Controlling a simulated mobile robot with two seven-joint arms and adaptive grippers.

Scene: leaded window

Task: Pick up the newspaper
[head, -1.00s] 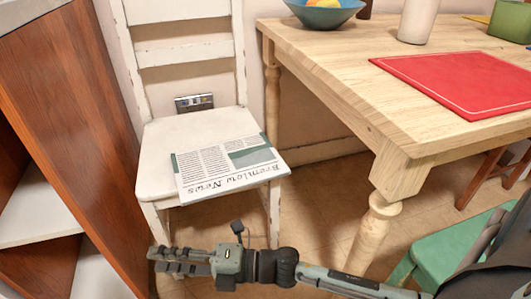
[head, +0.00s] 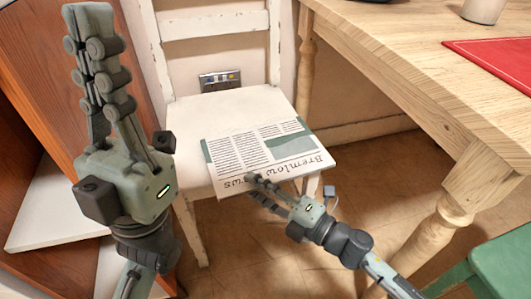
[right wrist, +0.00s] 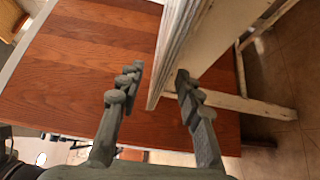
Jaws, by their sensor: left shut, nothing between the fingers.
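The newspaper (head: 258,148), folded and printed "Bremlow News", lies flat on the white chair seat (head: 190,115), its front edge overhanging. My right gripper (head: 256,187) is at that front edge in the head view, its upper finger covering part of the title. In the right wrist view my right gripper (right wrist: 160,85) has its fingers spread, with the newspaper's layered edge (right wrist: 176,45) in the gap between them, not clamped. My left gripper (head: 90,22) is shut and empty, raised fingers-up at the left, apart from the newspaper.
A wooden table (head: 400,70) with a red placemat (head: 495,65) stands at the right. A wooden shelf unit (head: 40,110) is close on the left, behind my left gripper. A green stool (head: 500,265) is at the lower right.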

